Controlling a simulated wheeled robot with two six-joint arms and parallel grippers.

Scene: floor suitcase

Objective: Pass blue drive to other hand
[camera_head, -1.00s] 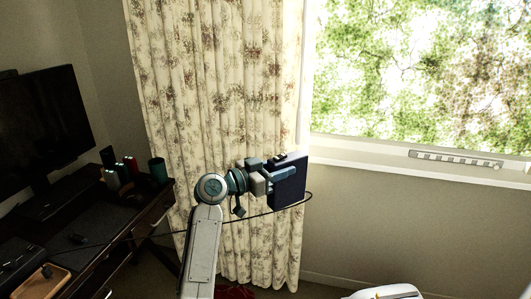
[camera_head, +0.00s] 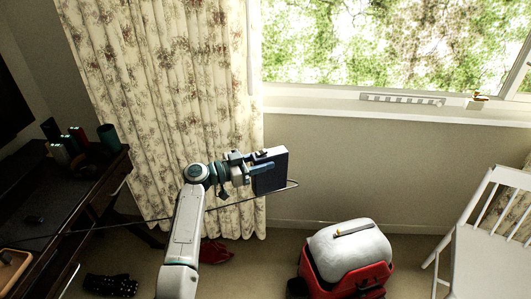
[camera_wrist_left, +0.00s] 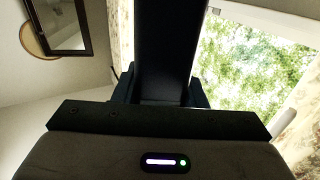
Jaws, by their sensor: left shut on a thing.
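My left gripper (camera_head: 253,168) is raised in mid-air in front of the curtain and wall, its arm coming up from below. It is shut on the blue drive (camera_head: 272,173), a dark blue box held off to the gripper's right side. In the left wrist view the drive (camera_wrist_left: 168,50) is a dark block between the fingers, reaching up out of the picture. A dark cable runs past the gripper, and I cannot tell whether it joins the drive. My right gripper is not in view.
A dark desk (camera_head: 85,185) with several small items stands at left. A red case with a white top (camera_head: 347,250) is on the floor, lower right. A white chair (camera_head: 490,235) stands at far right. A red cloth (camera_head: 215,252) lies near the curtain (camera_head: 165,100). Space right of the drive is clear.

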